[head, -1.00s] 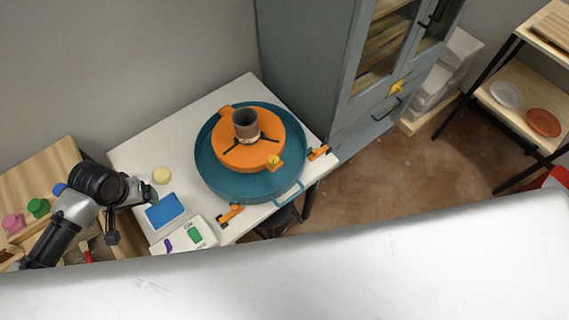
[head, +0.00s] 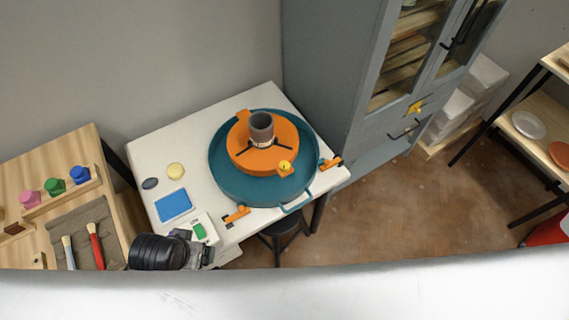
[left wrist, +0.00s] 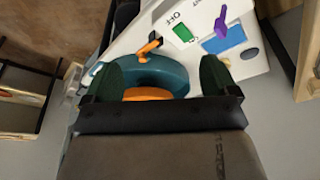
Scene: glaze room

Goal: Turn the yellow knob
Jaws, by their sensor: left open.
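My left arm is low in the head view, by the table's front left corner, far from both yellow pieces. My left gripper (left wrist: 160,72) shows in the left wrist view with its dark green fingers spread and nothing between them. The wheel's teal basin (left wrist: 160,72) lies beyond the fingers. My right gripper is in neither view.
A switch panel with a green button (head: 199,231) and a purple lever (left wrist: 221,22) is near my left gripper. Jars and brushes (head: 95,245) are on the wooden bench at left. Open floor (head: 400,200) lies right.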

